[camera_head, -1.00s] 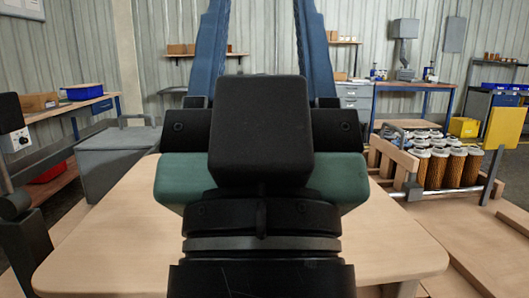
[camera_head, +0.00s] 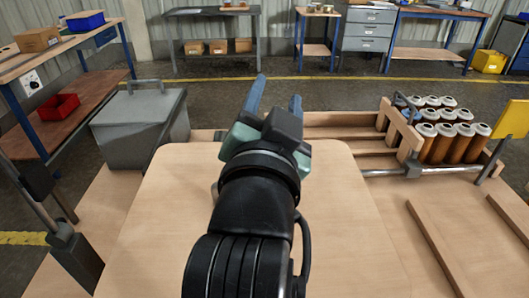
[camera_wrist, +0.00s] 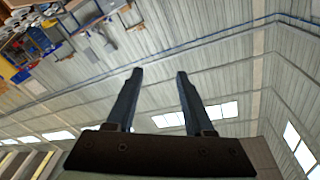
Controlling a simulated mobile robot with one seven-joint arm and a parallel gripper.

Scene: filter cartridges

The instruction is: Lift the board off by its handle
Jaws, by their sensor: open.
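A wooden board (camera_head: 400,133) stands at the left end of the row of filter cartridges (camera_head: 440,146) in the head view, right of centre. A grey metal handle (camera_head: 406,101) shows at its top. The cartridges have white tops and orange-brown sides. My gripper (camera_head: 279,88) is in the middle of the head view, fingers apart and empty, pointing away from me. It is left of the board and clear of it. In the wrist view, my gripper (camera_wrist: 159,72) shows two blue fingers apart with nothing between them; neither board nor handle shows there.
A light wooden table top (camera_head: 160,230) lies below my arm. A grey lidded bin (camera_head: 140,130) with a handle stands on the left. A yellow panel (camera_head: 508,120) on a post stands right of the cartridges. Benches line the back; open floor lies before them.

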